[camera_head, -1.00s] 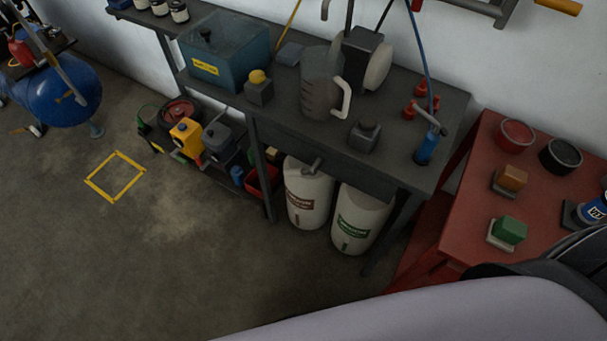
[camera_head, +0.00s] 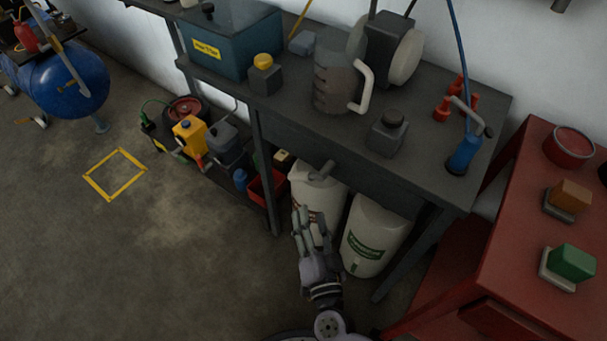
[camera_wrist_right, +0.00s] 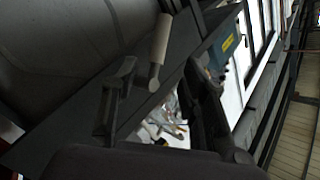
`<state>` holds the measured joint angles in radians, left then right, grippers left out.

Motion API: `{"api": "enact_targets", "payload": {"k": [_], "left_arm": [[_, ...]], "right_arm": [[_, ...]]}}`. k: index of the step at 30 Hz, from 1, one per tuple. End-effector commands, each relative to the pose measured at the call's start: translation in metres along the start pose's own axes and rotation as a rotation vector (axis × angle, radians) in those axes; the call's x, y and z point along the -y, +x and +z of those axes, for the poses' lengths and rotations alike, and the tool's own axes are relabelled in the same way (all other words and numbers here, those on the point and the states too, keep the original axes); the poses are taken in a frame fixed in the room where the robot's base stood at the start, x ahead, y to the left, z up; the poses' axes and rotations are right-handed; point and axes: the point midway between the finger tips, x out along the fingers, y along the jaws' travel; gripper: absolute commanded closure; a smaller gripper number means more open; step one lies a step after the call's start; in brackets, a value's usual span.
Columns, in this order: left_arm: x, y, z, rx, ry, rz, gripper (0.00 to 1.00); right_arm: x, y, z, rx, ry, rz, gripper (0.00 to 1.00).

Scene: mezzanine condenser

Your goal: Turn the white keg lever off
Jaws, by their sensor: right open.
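Two white kegs stand on the floor under the dark bench. The left keg (camera_head: 325,197) has a brownish label, partly hidden by my gripper, and a grey lever (camera_head: 322,172) on its top. The right keg (camera_head: 374,222) has a green label. My right gripper (camera_head: 301,214) is open, fingers up, in front of the left keg and below its lever. I cannot tell whether it touches the keg. In the right wrist view the open fingers show (camera_wrist_right: 158,108), with a pale bar beyond them that I cannot identify. My left gripper is not in view.
The bench (camera_head: 330,130) overhangs the kegs and holds a jug (camera_head: 334,88), a grinder (camera_head: 392,45) and a blue box (camera_head: 232,45). A bench leg (camera_head: 264,172) stands left of the kegs. A red table (camera_head: 520,230) is at right.

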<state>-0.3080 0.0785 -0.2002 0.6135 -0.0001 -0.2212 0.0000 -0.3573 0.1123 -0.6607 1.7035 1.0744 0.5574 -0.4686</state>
Motion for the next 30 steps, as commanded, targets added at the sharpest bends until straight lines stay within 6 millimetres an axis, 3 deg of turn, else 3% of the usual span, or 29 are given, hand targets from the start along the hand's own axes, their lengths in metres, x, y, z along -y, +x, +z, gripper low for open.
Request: {"api": "enact_targets", "payload": {"k": [9,15,21,30], "left_arm": [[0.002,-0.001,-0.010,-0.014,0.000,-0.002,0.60],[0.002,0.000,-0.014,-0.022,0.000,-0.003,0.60],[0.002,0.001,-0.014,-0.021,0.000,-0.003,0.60],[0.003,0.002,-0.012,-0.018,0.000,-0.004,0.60]], "right_arm": [[0.001,0.073,-0.001,-0.003,-0.001,-0.002,0.59],[0.000,0.108,0.000,-0.001,-0.002,-0.002,0.59],[0.000,0.125,0.000,0.000,-0.002,-0.001,0.59],[0.000,0.128,0.001,0.001,-0.001,0.000,0.59]]}}
